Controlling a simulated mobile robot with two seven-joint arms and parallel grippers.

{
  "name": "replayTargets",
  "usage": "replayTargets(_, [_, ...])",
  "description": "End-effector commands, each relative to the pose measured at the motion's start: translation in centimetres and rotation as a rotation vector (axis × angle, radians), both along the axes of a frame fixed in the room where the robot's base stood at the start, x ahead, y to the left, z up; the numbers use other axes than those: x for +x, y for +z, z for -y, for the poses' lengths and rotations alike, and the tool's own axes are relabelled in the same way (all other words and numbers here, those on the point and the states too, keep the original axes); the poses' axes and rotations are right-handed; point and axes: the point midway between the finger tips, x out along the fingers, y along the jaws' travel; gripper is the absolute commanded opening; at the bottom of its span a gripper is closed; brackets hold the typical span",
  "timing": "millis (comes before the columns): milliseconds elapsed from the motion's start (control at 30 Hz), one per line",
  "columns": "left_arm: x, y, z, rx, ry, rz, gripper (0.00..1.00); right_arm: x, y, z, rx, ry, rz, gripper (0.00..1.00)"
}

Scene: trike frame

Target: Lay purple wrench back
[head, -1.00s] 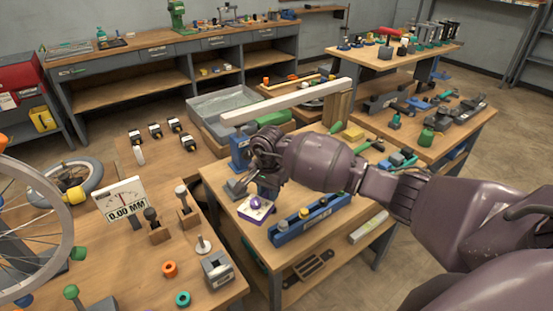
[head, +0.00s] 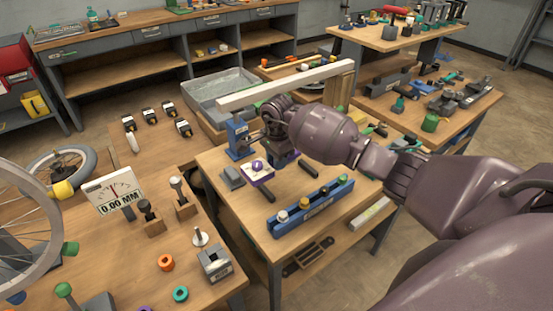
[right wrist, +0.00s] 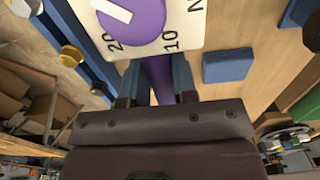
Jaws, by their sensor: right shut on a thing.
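The purple wrench shows in the head view as a white dial plate with a purple knob (head: 258,167), over the middle table near the blue press. In the right wrist view its dial (right wrist: 145,22) with printed numbers fills the top, and its purple shaft (right wrist: 160,80) runs between my fingers. My right gripper (head: 281,153) points down and is shut on that shaft; the fingers show in the right wrist view (right wrist: 167,84). I cannot tell whether the wrench touches the tabletop. My left gripper is not in view.
A blue rack (head: 290,227) with several knobs lies in front of the wrench. A blue press (head: 237,135) and a grey block (head: 231,178) stand to its left. Dark bars (head: 262,191) lie on the wood nearby. A long pale beam (head: 285,85) spans behind my gripper.

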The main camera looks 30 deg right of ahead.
Motion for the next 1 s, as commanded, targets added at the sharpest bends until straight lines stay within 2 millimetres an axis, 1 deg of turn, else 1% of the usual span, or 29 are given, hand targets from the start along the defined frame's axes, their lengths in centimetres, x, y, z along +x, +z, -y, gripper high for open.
replayTargets(33, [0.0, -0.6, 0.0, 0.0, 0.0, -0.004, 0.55, 0.0, -0.8, 0.0, 0.0, 0.0, -0.002, 0.0])
replayTargets(100, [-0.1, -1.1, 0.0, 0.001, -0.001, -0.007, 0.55, 0.0, -1.4, 0.0, 0.0, 0.001, -0.002, 0.0])
replayTargets(600, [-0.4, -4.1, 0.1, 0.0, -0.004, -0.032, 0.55, 0.0, -5.3, 0.0, 0.0, 0.001, -0.002, 0.0])
replayTargets(800, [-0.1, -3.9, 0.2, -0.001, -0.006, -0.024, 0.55, 0.0, -6.2, 0.0, 0.0, 0.002, 0.0, 0.0])
replayTargets(1000, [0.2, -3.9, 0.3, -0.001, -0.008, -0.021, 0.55, 0.0, -6.5, 0.0, 0.0, 0.002, 0.0, 0.0])
